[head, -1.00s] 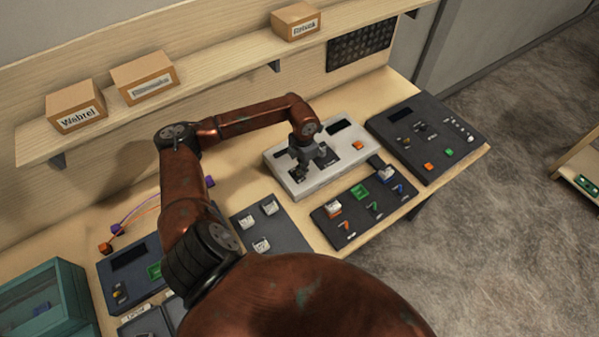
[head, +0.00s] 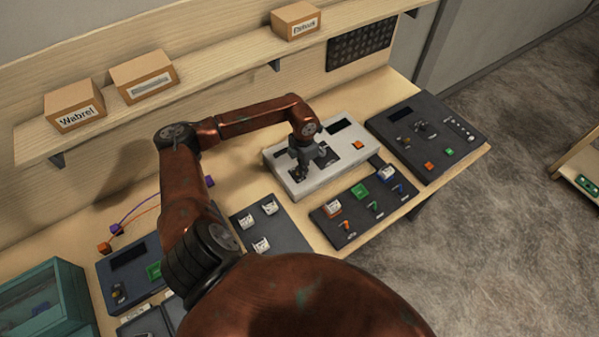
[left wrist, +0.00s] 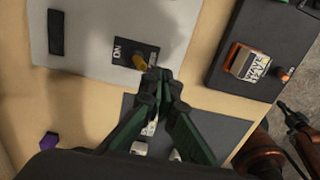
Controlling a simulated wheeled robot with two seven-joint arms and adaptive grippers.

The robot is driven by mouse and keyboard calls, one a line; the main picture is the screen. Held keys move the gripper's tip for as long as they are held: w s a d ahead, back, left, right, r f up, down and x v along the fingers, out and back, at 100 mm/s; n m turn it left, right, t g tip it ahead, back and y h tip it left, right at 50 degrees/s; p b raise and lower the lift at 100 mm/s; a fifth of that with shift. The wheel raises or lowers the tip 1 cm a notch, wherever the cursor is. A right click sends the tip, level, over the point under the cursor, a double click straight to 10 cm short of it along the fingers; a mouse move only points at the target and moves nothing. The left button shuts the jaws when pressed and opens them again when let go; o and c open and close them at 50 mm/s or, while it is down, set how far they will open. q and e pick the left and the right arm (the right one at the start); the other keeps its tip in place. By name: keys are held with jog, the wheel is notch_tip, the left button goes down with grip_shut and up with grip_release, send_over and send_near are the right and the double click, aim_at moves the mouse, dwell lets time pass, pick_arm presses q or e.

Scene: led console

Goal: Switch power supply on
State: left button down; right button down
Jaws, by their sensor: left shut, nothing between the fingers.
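The power supply (head: 345,167) is a white box on the bench, with a dark display and an orange button. In the left wrist view, its pale panel (left wrist: 85,62) carries a black switch plate (left wrist: 125,54) lettered ON, with a yellow-orange toggle (left wrist: 139,62). My left gripper (head: 300,172) is over the left part of this box in the head view. In the left wrist view its fingertips (left wrist: 158,76) are together and empty, right beside the toggle. I cannot tell if they touch it. My right gripper (left wrist: 298,118) seems to show partly at the right edge of the wrist view; its jaws are unclear.
A dark panel with switches (head: 425,140) stands right of the power supply. A panel with coloured parts (head: 335,232) lies in front, and a grey panel with white rockers (head: 285,238) is left of it. A shelf with boxes (head: 145,77) runs behind. A teal case (head: 45,300) is at lower left.

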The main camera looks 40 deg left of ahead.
pick_arm(q)
jog(key=shift+f+b, duration=1.1)
jog(key=shift+f, duration=0.15)
jog(key=shift+w+a, duration=0.1)
jog(key=shift+a, duration=0.15)
jog(key=shift+w+a+b, duration=0.15)
jog(key=shift+a+b, duration=0.2)
jog(key=shift+a, duration=0.7)
jog(key=shift+w, duration=0.15)
jog(key=shift+r, duration=0.1)
jog(key=shift+d+r+p, duration=0.15)
jog(key=shift+r+p, duration=0.35)
jog(key=shift+r, duration=0.6)
jog(key=r, duration=0.1)
jog(key=r+p, duration=0.1)
jog(key=r, duration=0.1)
jog(key=r+p, duration=0.1)
jog(key=shift+d+r, duration=0.3)
jog(key=shift+r, duration=0.05)
